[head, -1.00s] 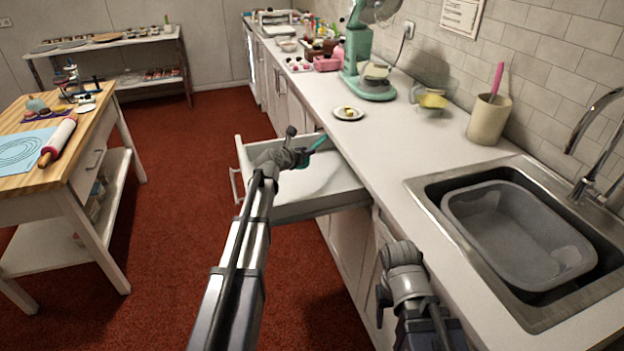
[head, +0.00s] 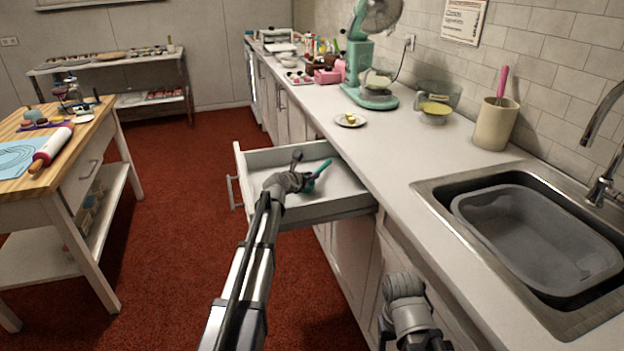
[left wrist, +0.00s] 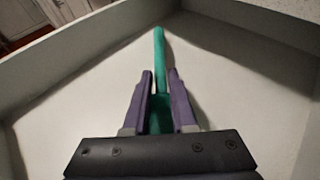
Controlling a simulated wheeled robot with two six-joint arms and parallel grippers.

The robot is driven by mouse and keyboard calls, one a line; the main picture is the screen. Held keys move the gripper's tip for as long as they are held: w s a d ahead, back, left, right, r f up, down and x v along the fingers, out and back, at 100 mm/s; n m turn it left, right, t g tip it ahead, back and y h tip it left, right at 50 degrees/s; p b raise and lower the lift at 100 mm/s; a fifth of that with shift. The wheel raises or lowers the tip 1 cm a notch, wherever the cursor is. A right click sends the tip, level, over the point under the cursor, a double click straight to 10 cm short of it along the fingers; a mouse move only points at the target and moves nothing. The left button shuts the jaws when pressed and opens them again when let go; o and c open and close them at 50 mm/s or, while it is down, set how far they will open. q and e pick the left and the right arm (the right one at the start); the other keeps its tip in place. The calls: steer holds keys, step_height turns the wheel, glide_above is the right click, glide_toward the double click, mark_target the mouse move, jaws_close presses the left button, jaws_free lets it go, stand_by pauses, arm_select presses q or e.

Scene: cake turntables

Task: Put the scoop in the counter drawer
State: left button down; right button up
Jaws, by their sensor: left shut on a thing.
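The scoop shows as a teal-green handle (head: 322,167); it also shows in the left wrist view (left wrist: 160,62), running forward from between the fingers. The rest of the scoop is hidden by my gripper. My left gripper (head: 308,181) is shut on the scoop, with purple fingers on both sides of it in the left wrist view (left wrist: 160,88). The counter drawer (head: 262,158) is pulled open, and the gripper and scoop are over its white floor, inside its walls in the left wrist view. I cannot tell whether the scoop touches the floor. The right gripper's fingers are not visible.
The counter (head: 392,150) runs along the right, with a sink (head: 437,192) holding a grey tub (head: 535,235). A small plate (head: 340,123) and a teal stand mixer (head: 372,98) stand farther back. A wooden-topped table (head: 20,130) is at left. Red floor between is clear.

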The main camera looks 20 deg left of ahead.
arm_select(q)
steer(key=shift+w+d+f+b, duration=0.1)
steer(key=shift+w+f+b, duration=0.45)
steer(key=shift+w, duration=0.05)
steer(key=shift+s+f, duration=0.1)
steer(key=shift+s, duration=0.05)
steer(key=shift+f, duration=0.1)
steer(key=c, duration=0.7)
jaws_free()
steer(key=shift+r, duration=0.25)
steer(key=p+v, duration=0.4)
steer(key=v, duration=0.8)
